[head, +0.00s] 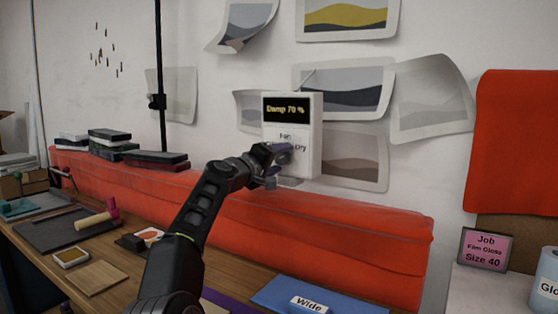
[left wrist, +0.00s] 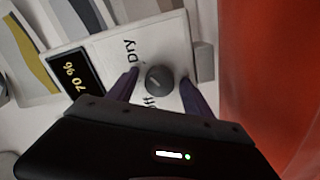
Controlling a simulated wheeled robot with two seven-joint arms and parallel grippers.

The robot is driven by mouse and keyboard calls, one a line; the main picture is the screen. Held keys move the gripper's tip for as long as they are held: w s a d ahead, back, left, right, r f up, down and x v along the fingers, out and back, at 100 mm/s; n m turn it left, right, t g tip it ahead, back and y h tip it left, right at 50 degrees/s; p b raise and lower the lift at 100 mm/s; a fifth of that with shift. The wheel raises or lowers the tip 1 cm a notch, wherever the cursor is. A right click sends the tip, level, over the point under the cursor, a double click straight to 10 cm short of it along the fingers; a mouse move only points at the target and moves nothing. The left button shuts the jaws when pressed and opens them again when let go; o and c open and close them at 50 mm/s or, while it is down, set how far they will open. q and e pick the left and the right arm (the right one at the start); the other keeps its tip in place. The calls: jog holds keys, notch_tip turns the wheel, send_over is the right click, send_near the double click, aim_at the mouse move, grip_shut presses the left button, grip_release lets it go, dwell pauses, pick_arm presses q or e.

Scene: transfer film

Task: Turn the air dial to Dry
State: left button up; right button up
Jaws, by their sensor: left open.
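A white control box (head: 305,165) hangs on the wall in the head view, its dark display reading "Damp 70 %". The words "Fan" and part of "Dry" show below the display; my left gripper (head: 278,158) hides the dial there. In the left wrist view the round grey dial (left wrist: 159,79) sits on the white panel (left wrist: 165,45), with "Dry" and a partly hidden "Off" printed near it. My left gripper (left wrist: 160,77) is open, with one finger on each side of the dial. I cannot tell whether the fingers touch it. My right gripper is not in view.
A long red padded roll (head: 340,230) runs along the wall below the box. The bench (head: 125,262) holds a blue "Wide" pad (head: 350,296), a wooden-handled tool (head: 97,218) and small blocks. A pink job card (head: 485,250) stands at the right. Paper prints surround the box.

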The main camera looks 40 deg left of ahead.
pick_arm(q)
jog(key=shift+s, duration=0.1)
jog(key=shift+s+f+b, duration=0.1)
jog(key=shift+s+b, duration=0.5)
jog(key=s+b, duration=0.1)
jog(key=s, duration=0.1)
jog(key=s+b, duration=0.1)
jog(key=s, duration=0.1)
jog(key=s+b, duration=0.1)
jog(key=s, duration=0.1)
jog(key=shift+d, duration=0.4)
jog(key=shift+s, duration=0.2)
